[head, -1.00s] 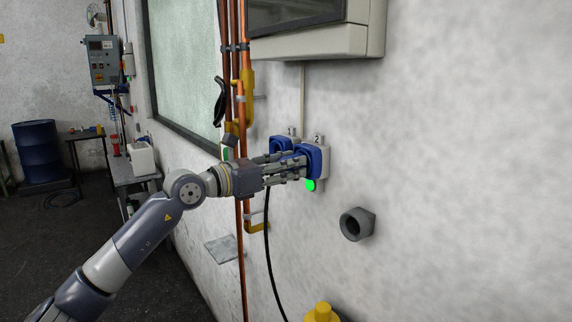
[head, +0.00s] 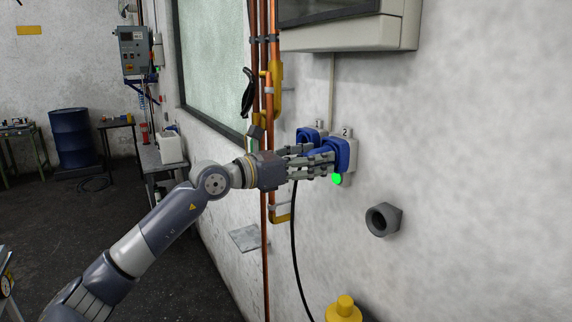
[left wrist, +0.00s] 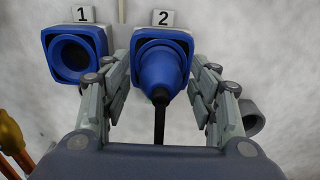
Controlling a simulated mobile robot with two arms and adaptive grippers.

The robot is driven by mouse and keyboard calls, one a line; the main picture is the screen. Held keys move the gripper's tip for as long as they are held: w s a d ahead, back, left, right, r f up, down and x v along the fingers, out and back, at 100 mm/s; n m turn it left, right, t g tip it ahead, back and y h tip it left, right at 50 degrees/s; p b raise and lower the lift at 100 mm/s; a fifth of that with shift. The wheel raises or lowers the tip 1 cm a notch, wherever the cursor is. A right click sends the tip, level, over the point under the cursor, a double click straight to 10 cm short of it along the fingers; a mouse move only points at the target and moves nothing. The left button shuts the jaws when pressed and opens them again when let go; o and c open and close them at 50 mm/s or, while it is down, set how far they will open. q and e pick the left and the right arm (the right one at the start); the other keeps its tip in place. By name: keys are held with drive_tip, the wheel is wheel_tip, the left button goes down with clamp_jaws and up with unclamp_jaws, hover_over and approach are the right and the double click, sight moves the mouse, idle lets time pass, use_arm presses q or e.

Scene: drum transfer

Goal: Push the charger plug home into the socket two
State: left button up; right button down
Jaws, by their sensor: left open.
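The blue charger plug (left wrist: 160,82) sits in socket two (left wrist: 163,36) under the "2" label in the left wrist view. Its black cable (left wrist: 159,125) hangs down from its rear. Socket two (head: 345,152) also shows on the wall in the head view, with a green light (head: 337,178) at its lower edge. Socket one (left wrist: 75,50), to the left, is empty. My left gripper (left wrist: 165,75) is open, its fingers on both sides of the plug with gaps visible. In the head view my left gripper (head: 330,163) is close to the socket's front. My right gripper is not in view.
Copper pipes (head: 268,190) run down the wall left of the sockets. A grey hex fitting (head: 384,219) protrudes at lower right, and a yellow object (head: 344,309) stands below. A grey cabinet (head: 350,30) hangs above. The wall to the right is bare.

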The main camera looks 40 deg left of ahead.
use_arm(q)
drive_tip(key=v, duration=1)
drive_tip(key=shift+s, duration=0.35)
drive_tip(key=shift+a, duration=0.1)
idle(0.4)
